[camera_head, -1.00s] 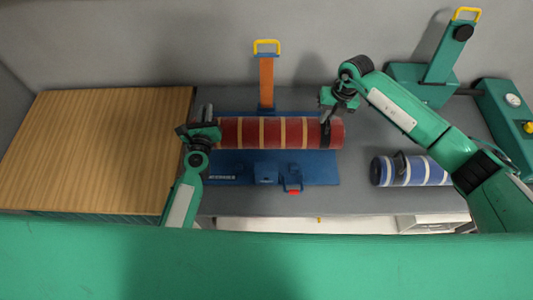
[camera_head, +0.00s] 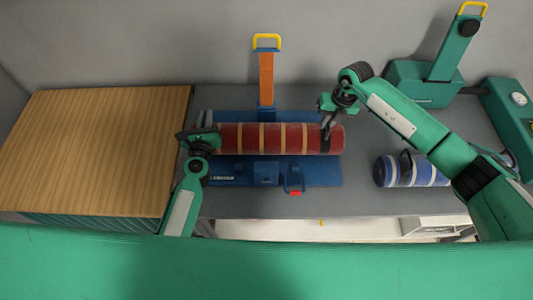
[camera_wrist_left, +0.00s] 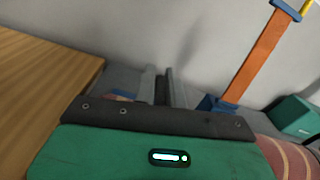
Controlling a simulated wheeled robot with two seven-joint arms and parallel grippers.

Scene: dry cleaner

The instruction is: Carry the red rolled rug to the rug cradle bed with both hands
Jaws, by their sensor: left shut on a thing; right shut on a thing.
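The red rolled rug (camera_head: 270,138) with tan stripes lies level across the blue rug cradle bed (camera_head: 322,174) in the head view. Blue bed shows both behind and in front of the rug; I cannot tell whether they touch. My left gripper (camera_head: 207,119) is at the rug's left end, shut on it; the grip is partly hidden by the wrist. My right gripper (camera_head: 327,129) reaches down to the rug's right end, shut on it at a dark band. In the left wrist view the rug (camera_wrist_left: 290,155) shows at the lower right, and the finger contact is unclear.
An orange post (camera_head: 266,80) with a yellow handle stands behind the bed. A blue and white rolled rug (camera_head: 415,171) lies to the right under my right arm. A wooden-topped surface (camera_head: 100,150) is at the left. Green equipment (camera_head: 425,90) stands at the back right.

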